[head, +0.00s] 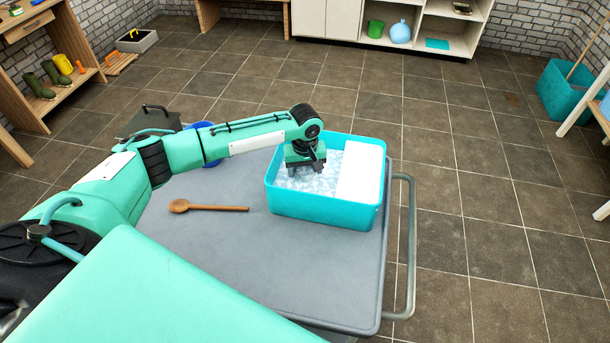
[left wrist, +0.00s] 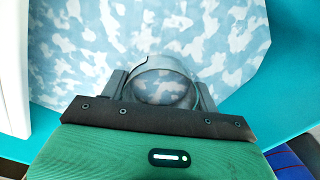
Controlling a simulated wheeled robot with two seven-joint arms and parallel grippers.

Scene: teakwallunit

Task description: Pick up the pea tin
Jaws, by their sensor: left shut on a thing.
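My left gripper (head: 306,170) reaches down into a teal tub (head: 318,208) on the grey cart. In the left wrist view its fingers (left wrist: 163,84) are shut on a round, shiny, grey-rimmed thing, which I take to be the pea tin (left wrist: 165,92). Its top mirrors the mottled pattern around it, and no label shows. The tin is hidden in the head view. Mottled white and pale blue filling (head: 318,181) covers the tub's inside around the gripper. I cannot tell whether the tin touches the filling. My right gripper is not in view.
A white slab (head: 360,172) covers the tub's right side. A wooden spoon (head: 208,207) lies left of the tub on the cart (head: 230,255). A blue round thing (head: 211,160) shows partly behind my arm. The cart's front is clear; a rail (head: 410,250) runs along its right side.

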